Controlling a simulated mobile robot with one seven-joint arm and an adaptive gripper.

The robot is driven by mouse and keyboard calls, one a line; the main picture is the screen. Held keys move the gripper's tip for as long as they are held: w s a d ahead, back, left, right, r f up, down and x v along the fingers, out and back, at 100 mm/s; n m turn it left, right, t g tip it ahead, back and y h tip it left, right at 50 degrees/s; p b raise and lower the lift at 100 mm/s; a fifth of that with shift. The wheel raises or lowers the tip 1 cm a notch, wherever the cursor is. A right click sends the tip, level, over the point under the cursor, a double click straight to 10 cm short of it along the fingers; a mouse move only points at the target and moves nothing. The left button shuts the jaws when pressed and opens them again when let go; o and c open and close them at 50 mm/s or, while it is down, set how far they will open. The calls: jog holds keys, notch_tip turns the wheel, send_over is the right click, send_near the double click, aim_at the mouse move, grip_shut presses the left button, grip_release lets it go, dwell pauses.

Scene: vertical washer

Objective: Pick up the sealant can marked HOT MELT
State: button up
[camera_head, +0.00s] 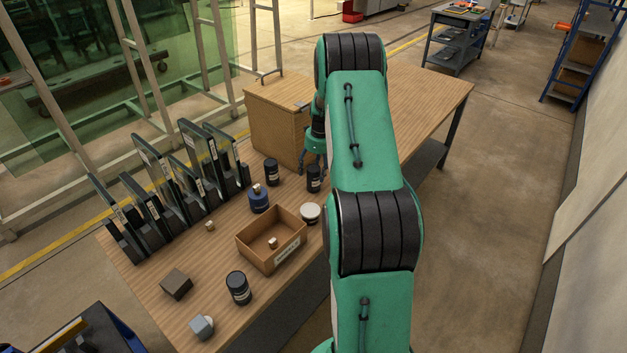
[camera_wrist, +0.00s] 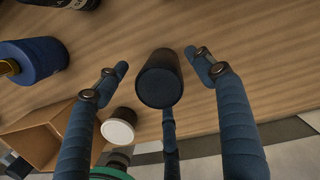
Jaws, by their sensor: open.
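Several dark cans with pale labels stand on the wooden bench; their print is too small to read, so I cannot tell which is marked HOT MELT. One dark can (camera_head: 314,180) stands just below my gripper (camera_head: 314,160) in the head view. In the wrist view a dark can (camera_wrist: 160,82) shows end-on between the spread fingers of my open gripper (camera_wrist: 157,62), its label hidden. I see no finger closed on it. A second can (camera_head: 271,172) stands to the left, and a third can (camera_head: 238,288) stands near the front.
A blue bottle (camera_head: 259,198), a white-lidded jar (camera_head: 310,213) and an open cardboard box (camera_head: 270,258) stand close by. A rack of dark panels (camera_head: 175,180) lines the left edge. A wooden crate (camera_head: 280,120) stands behind. The bench's far right is clear.

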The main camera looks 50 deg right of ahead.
aim_at(312, 179)
jog(key=shift+f, duration=0.1)
jog(key=shift+w+a+f+b, duration=0.15)
jog(key=shift+f+b, duration=0.25)
jog(key=shift+f, duration=0.85)
jog(key=shift+w+a+f+b, duration=0.1)
jog(key=shift+f+b, duration=0.25)
jog(key=shift+f, duration=0.9)
jog(key=c, duration=1.7)
jog(key=shift+r, duration=0.1)
notch_tip(312, 179, up, 18)
jog(key=p, duration=0.3)
grip_shut()
